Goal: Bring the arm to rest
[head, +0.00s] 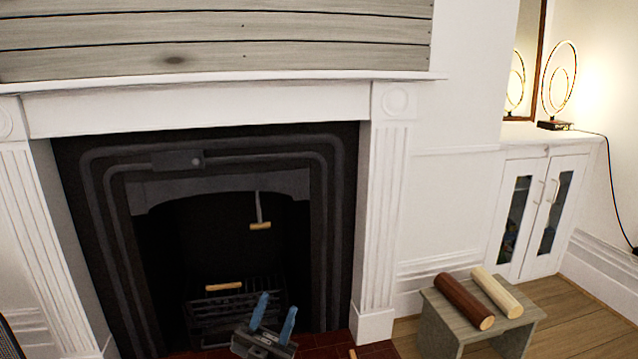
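My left gripper (278,301) shows at the bottom of the head view, in front of the fireplace grate. Its two blue fingers point up and stand apart, with nothing visible between them. The gripper is open. Most of the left arm is out of frame below. My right gripper and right arm are not in view.
The black fireplace (335,200) holds a dark grate (215,313) with a small wooden stick (223,287). A wooden-handled thing (260,226) hangs above it. A grey stool (440,325) at right bears a dark log (463,302) and a pale log (496,291).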

